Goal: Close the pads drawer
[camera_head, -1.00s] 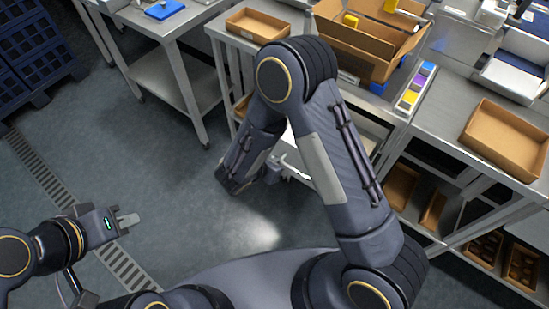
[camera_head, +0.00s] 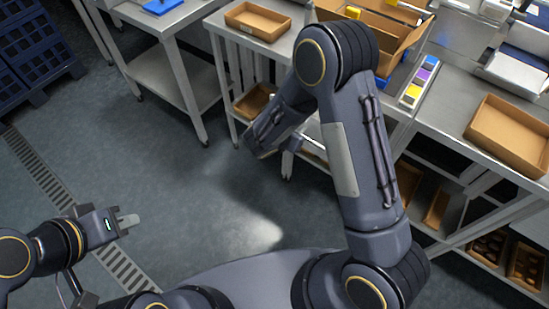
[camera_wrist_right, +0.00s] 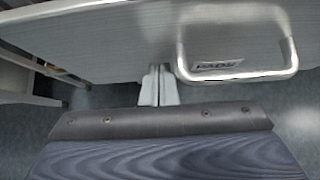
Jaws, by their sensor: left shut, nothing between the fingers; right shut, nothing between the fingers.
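The pads drawer's pale metal front (camera_wrist_right: 120,45) fills the top of the right wrist view. Its bar handle (camera_wrist_right: 240,76) frames a label (camera_wrist_right: 218,65) that appears to read PADS. My right gripper (camera_wrist_right: 159,85) is shut and empty, with its fingertips at the front's lower edge, left of the handle; I cannot tell whether they touch it. In the head view my right arm hides most of the drawer, so how far it stands out is unclear. My left gripper (camera_head: 128,221) is shut and empty over the floor, far from the bench.
The steel bench (camera_head: 455,100) carries an empty cardboard tray (camera_head: 505,138), a large cardboard box (camera_head: 405,35) and a strip of coloured blocks (camera_head: 417,86). A smaller tray (camera_head: 258,20) stands at the back left. Shelves below hold more boxes. The floor (camera_head: 190,190) between is clear.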

